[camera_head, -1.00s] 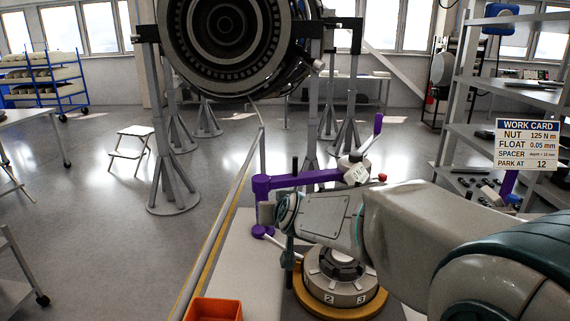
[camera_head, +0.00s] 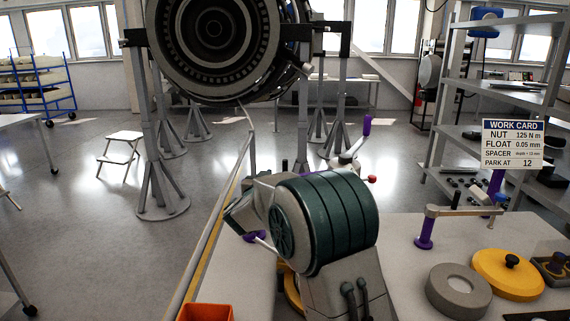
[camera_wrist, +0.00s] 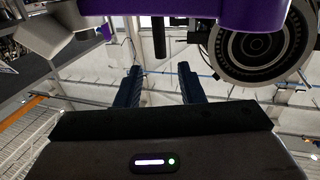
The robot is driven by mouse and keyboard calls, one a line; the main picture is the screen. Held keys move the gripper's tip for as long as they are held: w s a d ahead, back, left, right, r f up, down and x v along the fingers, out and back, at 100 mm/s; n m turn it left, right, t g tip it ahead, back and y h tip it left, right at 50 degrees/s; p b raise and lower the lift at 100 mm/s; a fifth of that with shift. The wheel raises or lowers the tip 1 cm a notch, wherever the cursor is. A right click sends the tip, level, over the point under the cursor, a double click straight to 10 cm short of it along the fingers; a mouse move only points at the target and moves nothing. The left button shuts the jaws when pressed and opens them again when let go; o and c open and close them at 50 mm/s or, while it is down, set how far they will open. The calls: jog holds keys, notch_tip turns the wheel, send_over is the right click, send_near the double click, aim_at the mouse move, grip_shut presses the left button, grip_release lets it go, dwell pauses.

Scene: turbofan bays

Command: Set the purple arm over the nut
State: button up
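The purple arm is mostly hidden behind my own arm in the head view. Its upright purple handle (camera_head: 367,126) and pale head (camera_head: 345,160) show above my arm. In the wrist view a purple part (camera_wrist: 220,14) crosses the top, close to the camera, with a black rod (camera_wrist: 158,38) hanging below it. My gripper (camera_wrist: 160,85) shows two dark fingers apart, with nothing visible between them; the head view hides it. The nut is hidden behind my arm; only a bit of its yellow base (camera_head: 291,290) shows.
An orange bin (camera_head: 205,312) is at the bench's front left. On the right are a grey ring (camera_head: 458,291), a yellow disc (camera_head: 507,274) and a purple post (camera_head: 425,234) with a grey lever. The work card (camera_head: 513,144) stands behind. A turbofan (camera_head: 215,40) hangs beyond.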

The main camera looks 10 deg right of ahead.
aim_at(284, 165)
jog(key=p+x, duration=0.1)
jog(key=x, duration=0.8)
jog(key=shift+w+d+p, duration=0.15)
jog(key=shift+w+p, duration=0.1)
jog(key=shift+p, duration=0.05)
jog(key=shift+r, duration=0.1)
jog(key=shift+c, duration=0.3)
grip_shut()
